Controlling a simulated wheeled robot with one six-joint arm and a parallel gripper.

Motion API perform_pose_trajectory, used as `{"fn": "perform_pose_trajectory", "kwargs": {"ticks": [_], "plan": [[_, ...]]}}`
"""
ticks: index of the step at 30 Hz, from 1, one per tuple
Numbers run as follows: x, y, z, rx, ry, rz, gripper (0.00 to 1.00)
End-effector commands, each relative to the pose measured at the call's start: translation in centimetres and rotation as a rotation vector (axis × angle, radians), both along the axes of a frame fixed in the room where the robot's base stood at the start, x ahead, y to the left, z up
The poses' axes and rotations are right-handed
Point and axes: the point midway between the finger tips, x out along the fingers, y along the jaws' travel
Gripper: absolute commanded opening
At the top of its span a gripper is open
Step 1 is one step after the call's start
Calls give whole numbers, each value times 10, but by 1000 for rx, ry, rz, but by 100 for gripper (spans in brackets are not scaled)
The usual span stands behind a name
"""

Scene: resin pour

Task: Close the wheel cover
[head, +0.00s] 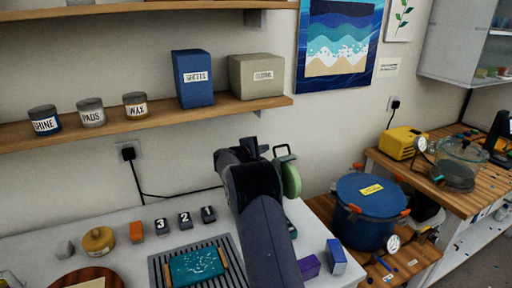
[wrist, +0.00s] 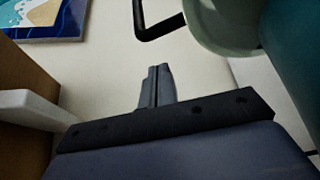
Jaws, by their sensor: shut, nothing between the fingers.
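A green rounded machine part (head: 291,180) stands upright just right of my arm in the head view, with a dark loop-shaped handle (head: 284,151) above it. I take these for the wheel and its cover, but my arm hides much of the machine. In the wrist view the dark handle (wrist: 160,22) is at the top, beside a pale green rounded part (wrist: 222,22) and a dark teal body (wrist: 290,60) at the right. My gripper (wrist: 155,72) is shut and empty, apart from the handle, which lies ahead of the fingertips. My fingertips are hidden in the head view.
The white bench holds a teal piece on a slatted grate (head: 158,270), numbered blocks (head: 185,220), a purple block (head: 309,266) and a blue block (head: 336,256). A blue pot (head: 368,208) stands right. A wooden shelf (head: 200,114) with jars and boxes hangs behind.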

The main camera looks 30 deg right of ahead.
Motion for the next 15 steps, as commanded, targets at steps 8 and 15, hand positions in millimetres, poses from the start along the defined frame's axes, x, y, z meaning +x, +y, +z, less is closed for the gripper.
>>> {"fn": "perform_pose_trajectory", "kwargs": {"ticks": [8,15], "plan": [[-23,-2,13,-1,0,1,0],[-30,-3,14,0,-1,1,0]]}}
